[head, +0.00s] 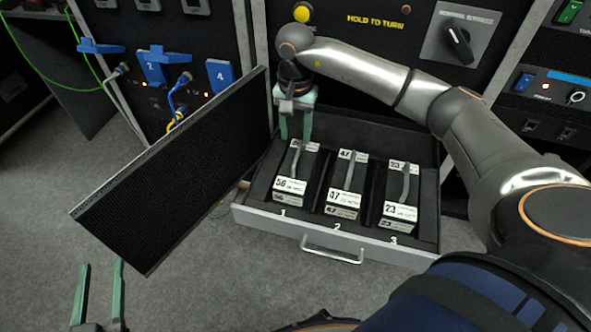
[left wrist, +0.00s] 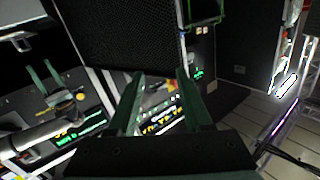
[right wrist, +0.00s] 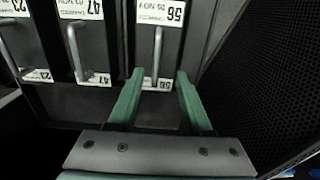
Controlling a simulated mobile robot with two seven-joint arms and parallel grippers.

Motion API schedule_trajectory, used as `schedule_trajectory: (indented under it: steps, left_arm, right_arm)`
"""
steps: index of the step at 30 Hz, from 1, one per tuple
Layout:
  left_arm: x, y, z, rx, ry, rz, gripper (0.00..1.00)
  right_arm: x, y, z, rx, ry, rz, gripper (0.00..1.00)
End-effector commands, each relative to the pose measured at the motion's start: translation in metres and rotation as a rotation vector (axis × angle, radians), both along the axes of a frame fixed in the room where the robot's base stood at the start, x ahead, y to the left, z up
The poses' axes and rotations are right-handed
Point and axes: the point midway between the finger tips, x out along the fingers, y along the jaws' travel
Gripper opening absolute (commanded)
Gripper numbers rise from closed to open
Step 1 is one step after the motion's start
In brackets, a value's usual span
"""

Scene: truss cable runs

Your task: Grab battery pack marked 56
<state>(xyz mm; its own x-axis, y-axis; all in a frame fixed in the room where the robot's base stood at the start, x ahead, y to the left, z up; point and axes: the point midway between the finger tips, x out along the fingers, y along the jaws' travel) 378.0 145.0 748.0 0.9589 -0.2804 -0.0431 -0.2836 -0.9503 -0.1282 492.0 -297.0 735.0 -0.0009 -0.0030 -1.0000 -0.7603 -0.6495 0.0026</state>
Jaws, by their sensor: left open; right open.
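The battery pack marked 56 (head: 291,186) is a dark block with white labels and a grey bar handle. It sits in slot 1, the leftmost slot of the open drawer (head: 262,218). It also shows in the right wrist view (right wrist: 161,15), with its handle upright in the picture. My right gripper (head: 296,132) is open and empty at the back end of this pack. In the right wrist view its green fingers (right wrist: 154,85) stand apart on either side of the handle's near end. My left gripper (head: 100,275) is open and empty, low at the left, away from the drawer.
Packs marked 47 (head: 342,197) and 23 (head: 401,210) sit in slots 2 and 3. An open black mesh panel (head: 170,170) stands left of the drawer. A control panel with a yellow button (head: 302,13) rises behind. Grey floor in front is clear.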

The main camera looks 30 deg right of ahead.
Motion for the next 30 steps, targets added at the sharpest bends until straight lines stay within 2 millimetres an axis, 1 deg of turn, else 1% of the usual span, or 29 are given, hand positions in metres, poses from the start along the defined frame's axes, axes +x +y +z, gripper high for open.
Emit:
schedule_trajectory:
  steps: [1,3,8,10,15,19,24,29,30]
  left_arm:
    - [0.001,0.0,0.007,0.0,-0.034,-0.004,0.5]
    - [0.001,-0.001,0.016,0.0,-0.068,-0.007,0.5]
    - [0.002,-0.001,0.026,0.0,-0.107,-0.012,0.5]
    - [0.001,-0.002,0.032,0.0,-0.134,-0.015,0.5]
    - [-0.001,-0.004,0.061,0.0,-0.257,-0.032,0.5]
    - [-0.005,-0.005,0.08,-0.001,-0.335,-0.043,0.5]
    - [-0.007,-0.006,0.089,-0.001,-0.373,-0.049,0.5]
    - [-0.007,-0.006,0.089,0.0,-0.372,-0.049,0.5]
    - [-0.007,-0.006,0.089,-0.001,-0.372,-0.049,0.5]
  right_arm:
    - [-0.001,0.0,-0.009,0.002,0.003,0.0,0.5]
    - [0.0,0.0,-0.016,0.002,0.001,-0.001,0.5]
    - [-0.001,0.0,-0.024,0.002,0.001,-0.001,0.5]
    - [-0.003,0.0,-0.03,0.002,0.002,0.0,0.5]
    - [-0.01,-0.001,-0.054,0.002,0.003,0.0,0.5]
    - [-0.009,0.0,-0.068,0.004,0.0,0.0,0.5]
    - [-0.009,-0.001,-0.073,0.003,-0.001,0.0,0.5]
    - [-0.009,-0.001,-0.073,0.003,-0.001,0.0,0.5]
    - [-0.009,-0.001,-0.073,0.003,-0.001,0.0,0.48]
